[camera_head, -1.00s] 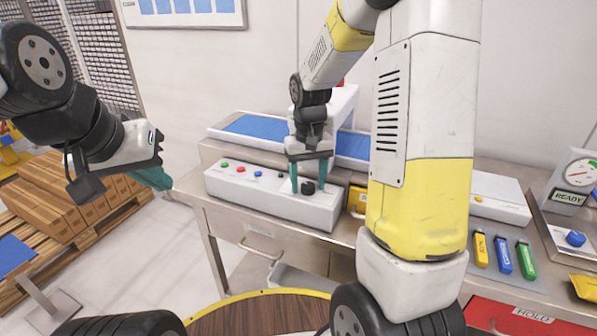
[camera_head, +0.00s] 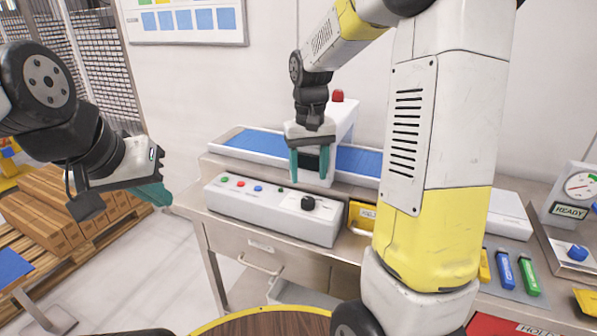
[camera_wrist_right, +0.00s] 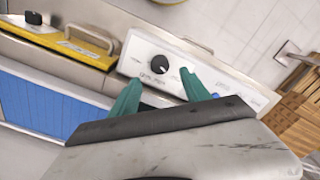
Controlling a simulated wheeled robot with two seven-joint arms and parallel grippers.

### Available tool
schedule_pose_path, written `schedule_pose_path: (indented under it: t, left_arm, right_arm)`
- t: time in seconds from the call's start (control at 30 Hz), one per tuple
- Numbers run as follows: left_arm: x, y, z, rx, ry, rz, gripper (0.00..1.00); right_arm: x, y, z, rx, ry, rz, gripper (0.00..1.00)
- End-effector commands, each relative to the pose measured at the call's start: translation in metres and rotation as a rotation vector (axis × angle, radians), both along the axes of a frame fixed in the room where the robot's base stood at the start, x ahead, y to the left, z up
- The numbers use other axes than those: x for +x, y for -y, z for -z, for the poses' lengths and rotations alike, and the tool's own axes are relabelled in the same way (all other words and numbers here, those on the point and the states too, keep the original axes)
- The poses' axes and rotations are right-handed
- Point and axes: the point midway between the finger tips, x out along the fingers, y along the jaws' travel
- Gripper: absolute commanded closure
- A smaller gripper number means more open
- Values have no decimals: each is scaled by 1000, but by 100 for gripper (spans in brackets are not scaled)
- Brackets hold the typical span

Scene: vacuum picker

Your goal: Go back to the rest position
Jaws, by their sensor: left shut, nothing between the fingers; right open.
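My right gripper (camera_head: 309,166) is open and empty, raised in front of the blue conveyor belt and above the white control box (camera_head: 270,207). Its teal fingers point down and also show in the right wrist view (camera_wrist_right: 165,92). The black knob (camera_head: 308,203) on the control box is below the fingers and apart from them; it also shows in the right wrist view (camera_wrist_right: 159,64). My left gripper (camera_head: 155,194) is at the left, its teal fingers shut with nothing between them, over the floor and clear of the bench.
The blue conveyor belt (camera_head: 258,143) runs along the bench behind the control box, with a red light (camera_head: 338,96) on its housing. Cartons (camera_head: 48,207) on a pallet stand at left. A gauge (camera_head: 581,185) stands at far right.

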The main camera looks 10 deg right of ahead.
Motion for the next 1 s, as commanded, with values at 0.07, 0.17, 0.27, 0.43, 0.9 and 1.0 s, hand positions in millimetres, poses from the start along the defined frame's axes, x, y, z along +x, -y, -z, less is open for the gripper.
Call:
schedule_pose_path:
  t: [0.07,0.17,0.27,0.43,0.9,1.0]
  left_arm:
    - [0,0,0,0,0,0,100]
    - [0,0,0,0,0,0,100]
    - [0,0,0,0,0,0,100]
    - [0,0,0,0,0,0,100]
    - [0,0,0,0,0,0,100]
    - [0,0,0,0,0,0,100]
  right_arm:
    - [0,0,0,0,0,0,45]
    - [0,0,0,0,0,0,45]
    - [-2,0,-3,4,8,0,45]
    - [-26,2,-29,39,82,5,45]
    - [-153,-1,-93,179,451,15,45]
    - [-169,-3,-94,192,499,17,45]
